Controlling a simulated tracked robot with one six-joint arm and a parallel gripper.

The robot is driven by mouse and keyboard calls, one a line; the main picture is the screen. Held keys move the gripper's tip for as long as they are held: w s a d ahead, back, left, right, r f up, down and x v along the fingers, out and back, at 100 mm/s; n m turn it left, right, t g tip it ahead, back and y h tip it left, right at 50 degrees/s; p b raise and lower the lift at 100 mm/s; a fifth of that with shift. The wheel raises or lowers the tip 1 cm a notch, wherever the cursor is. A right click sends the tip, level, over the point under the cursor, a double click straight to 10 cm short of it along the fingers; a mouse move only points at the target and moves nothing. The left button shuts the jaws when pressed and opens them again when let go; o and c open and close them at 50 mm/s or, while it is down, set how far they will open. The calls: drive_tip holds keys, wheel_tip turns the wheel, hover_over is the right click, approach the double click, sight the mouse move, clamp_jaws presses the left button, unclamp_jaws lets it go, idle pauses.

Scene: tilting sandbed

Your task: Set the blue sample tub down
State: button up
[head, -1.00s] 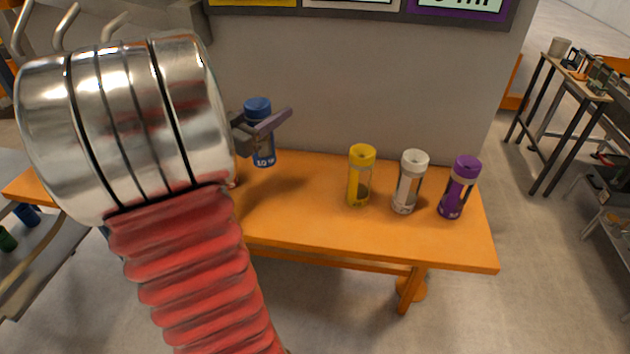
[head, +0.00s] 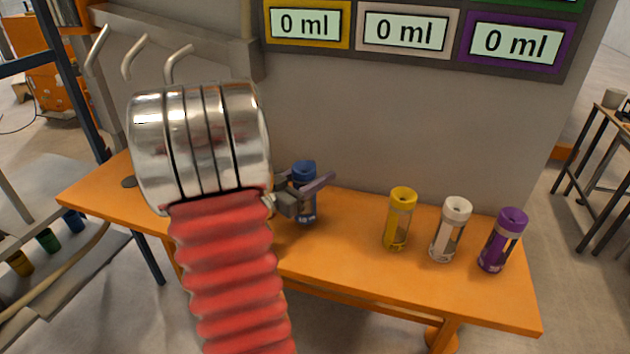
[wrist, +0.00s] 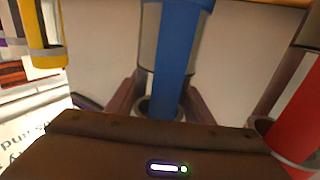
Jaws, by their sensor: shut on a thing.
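The blue sample tub (head: 304,173) is upright at the back of the orange bench, left of the other tubs. My gripper (head: 312,192) is shut around its middle, with one finger across its front. In the wrist view the tub (wrist: 176,45) stands between the two fingers of my gripper (wrist: 160,100). The tub's base is at or just above the bench top (head: 350,235); I cannot tell whether it touches.
A yellow tub (head: 398,220), a white tub (head: 451,230) and a purple tub (head: 502,240) stand to the right. A red tub (wrist: 298,110) is close beside my gripper in the wrist view. Bench between the blue and yellow tubs is clear. Displays (head: 403,32) read 0 ml.

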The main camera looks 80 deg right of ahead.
drive_tip(key=shift+f, duration=1.1)
drive_tip(key=o, duration=1.3)
drive_tip(key=shift+v, duration=6)
